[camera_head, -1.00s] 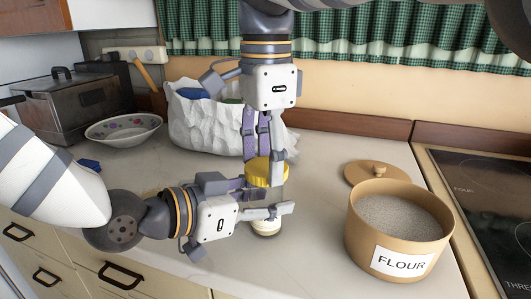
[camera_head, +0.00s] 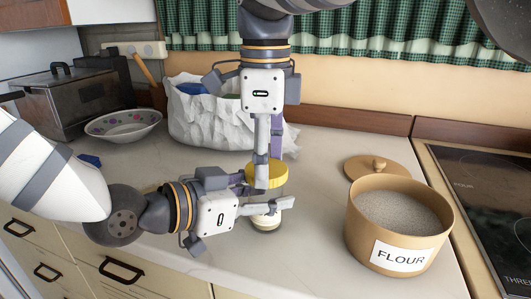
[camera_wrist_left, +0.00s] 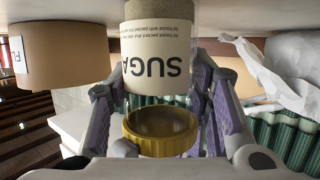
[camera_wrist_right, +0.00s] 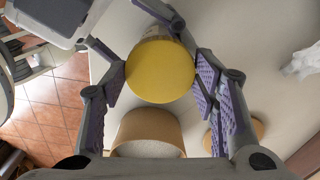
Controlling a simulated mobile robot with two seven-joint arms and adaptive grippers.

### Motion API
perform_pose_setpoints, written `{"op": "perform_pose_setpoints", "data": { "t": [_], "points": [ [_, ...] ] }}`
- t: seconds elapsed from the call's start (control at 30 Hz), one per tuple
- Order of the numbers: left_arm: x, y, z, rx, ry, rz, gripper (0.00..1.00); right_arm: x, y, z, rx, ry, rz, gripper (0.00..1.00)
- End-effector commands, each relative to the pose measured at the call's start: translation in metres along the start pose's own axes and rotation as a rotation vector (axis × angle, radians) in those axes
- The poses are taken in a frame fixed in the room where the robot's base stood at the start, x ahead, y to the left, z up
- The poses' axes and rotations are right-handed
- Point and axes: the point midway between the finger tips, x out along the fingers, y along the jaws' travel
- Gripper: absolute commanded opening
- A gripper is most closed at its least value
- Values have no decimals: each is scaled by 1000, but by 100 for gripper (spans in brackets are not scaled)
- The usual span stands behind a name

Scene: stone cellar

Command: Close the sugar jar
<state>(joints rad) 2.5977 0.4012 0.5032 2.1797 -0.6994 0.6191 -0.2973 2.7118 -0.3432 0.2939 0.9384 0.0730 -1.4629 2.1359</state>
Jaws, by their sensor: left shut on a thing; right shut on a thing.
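The sugar jar (camera_head: 265,222) has a pale label, which appears upside down in the left wrist view (camera_wrist_left: 160,55). My left gripper (camera_head: 280,207) comes in from the side and is shut around the jar. A round yellow lid (camera_head: 281,175) is at the jar's top end; it also shows in the left wrist view (camera_wrist_left: 160,135) and the right wrist view (camera_wrist_right: 160,72). My right gripper (camera_head: 267,170) points down from above and is shut on the lid's sides. I cannot tell whether the lid is fully seated.
An open flour pot (camera_head: 400,225) stands to the right, with its wooden lid (camera_head: 377,168) lying behind it. A white bag (camera_head: 200,125) and a patterned bowl (camera_head: 123,125) stand at the back left. A hob (camera_head: 490,190) is at the far right.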

Motion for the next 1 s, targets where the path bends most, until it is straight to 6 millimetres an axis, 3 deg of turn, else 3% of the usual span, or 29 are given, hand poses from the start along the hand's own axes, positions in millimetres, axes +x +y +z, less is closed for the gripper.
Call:
{"op": "perform_pose_setpoints", "data": {
  "t": [0.1,0.3,0.67,0.7,0.77,1.0],
  "points": [
    [0,0,1,-1,-1,0,0,0,-1,0,426,5,-5,42],
    [0,0,1,-1,-1,0,0,0,-1,-1,871,2,-2,42],
    [0,0,1,-2,-2,-1,0,0,-2,-2,956,2,-2,42],
    [0,-1,1,-2,-2,-1,0,0,-2,-2,955,2,-2,61],
    [0,-1,1,-2,-2,-1,0,0,-2,-2,955,2,-2,74],
    [0,0,1,-2,-2,-1,0,0,-2,-2,953,2,-2,74]
  ]
}}
